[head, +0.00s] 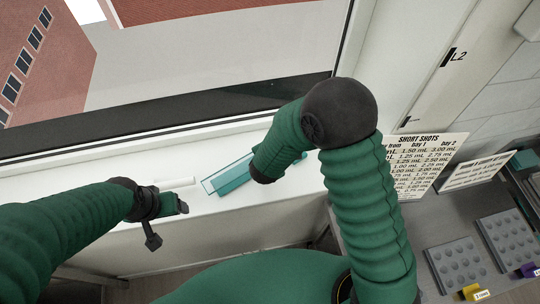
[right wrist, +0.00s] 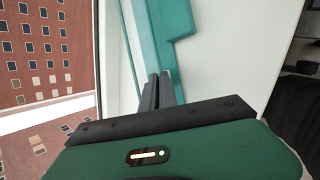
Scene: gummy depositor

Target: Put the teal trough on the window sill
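The teal trough (head: 233,178) is a long teal piece with clear, glassy sides. It lies over the white window sill (head: 110,205), partly hidden by my right arm; I cannot tell whether it fully rests there. In the right wrist view the trough (right wrist: 172,22) runs down to my right gripper (right wrist: 160,78). Its two dark fingers are close together at the trough's thin edge and look shut on it.
A white bar (head: 177,183) lies on the sill near my left gripper. The window pane and dark frame (head: 150,128) stand behind the sill. The sill's left part is clear. At right are printed signs (head: 425,160) and grey moulds (head: 458,262) on a lower surface.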

